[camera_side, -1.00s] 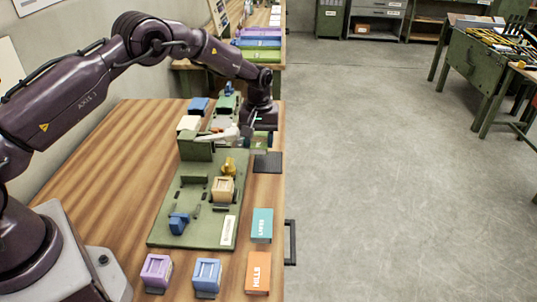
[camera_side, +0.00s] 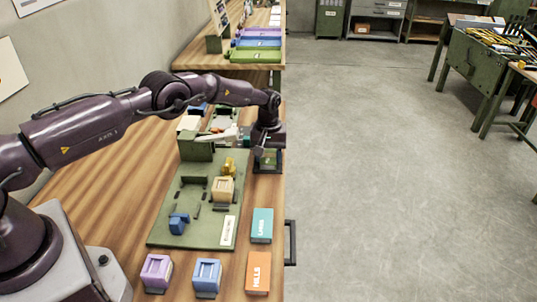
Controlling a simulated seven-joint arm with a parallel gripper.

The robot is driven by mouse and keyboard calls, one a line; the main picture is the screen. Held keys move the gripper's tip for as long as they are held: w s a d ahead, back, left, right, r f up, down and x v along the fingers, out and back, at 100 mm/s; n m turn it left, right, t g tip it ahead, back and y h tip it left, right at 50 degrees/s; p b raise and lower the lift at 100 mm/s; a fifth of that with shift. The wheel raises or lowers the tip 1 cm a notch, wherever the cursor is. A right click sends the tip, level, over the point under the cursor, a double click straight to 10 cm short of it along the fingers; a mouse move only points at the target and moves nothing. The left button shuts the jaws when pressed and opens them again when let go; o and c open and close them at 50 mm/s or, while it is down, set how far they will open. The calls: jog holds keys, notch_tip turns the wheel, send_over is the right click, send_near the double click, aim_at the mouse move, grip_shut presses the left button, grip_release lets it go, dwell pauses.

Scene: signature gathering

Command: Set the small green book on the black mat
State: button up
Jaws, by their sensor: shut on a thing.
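My gripper (camera_side: 267,148) points down at the right edge of the wooden table, beyond the green board. It is shut on the small green book (camera_side: 267,158). The book is right over the black mat (camera_side: 280,168), whose dark edges show around it. The book looks level and very low, but I cannot tell from this side whether it touches the mat. The gripper partly hides the far end of the book.
A green board (camera_side: 165,232) with a tan block (camera_side: 222,188) and a blue piece (camera_side: 179,223) lies nearer. A teal box (camera_side: 262,225), an orange box (camera_side: 258,273), a purple block (camera_side: 156,271) and a blue block (camera_side: 207,276) stand in front. The left tabletop is clear.

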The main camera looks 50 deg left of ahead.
aim_at(269, 156)
jog(key=shift+f, duration=0.15)
jog(key=o, duration=0.9)
notch_tip(269, 156, up, 13)
jog(key=shift+f, duration=0.2)
